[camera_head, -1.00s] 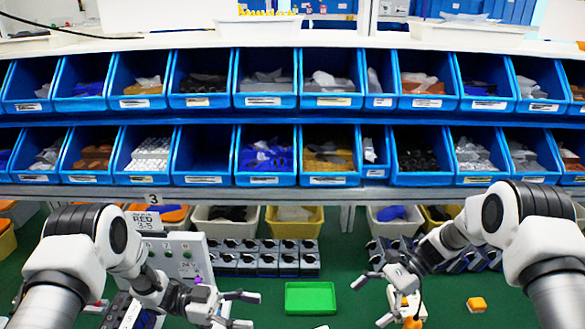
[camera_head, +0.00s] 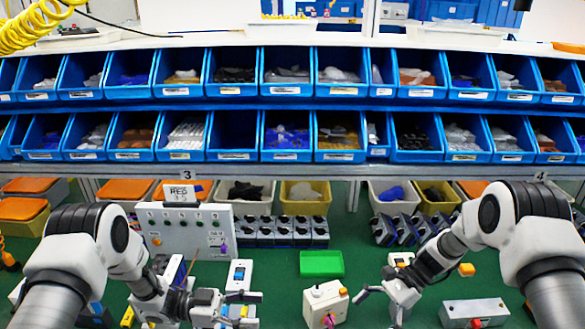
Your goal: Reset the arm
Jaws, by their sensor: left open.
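My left gripper (camera_head: 246,309) is at the lower middle left of the head view, its two fingers spread apart and nothing between them. My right gripper (camera_head: 375,306) is at the lower middle right, with its fingers also apart and empty. Both arms are bent in front of me over the green table. A white box (camera_head: 319,302) with a pink-purple rotary knob and an orange button stands between the two grippers. A grey panel (camera_head: 188,232) with a purple knob (camera_head: 222,243) stands behind the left arm.
A green tray (camera_head: 321,264) lies on the green table. Dark switch modules (camera_head: 285,232) stand in rows behind it. A grey box (camera_head: 474,313) is at the lower right. Blue bins (camera_head: 235,150) fill the shelf at the back. A white switch plate (camera_head: 239,273) lies near the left gripper.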

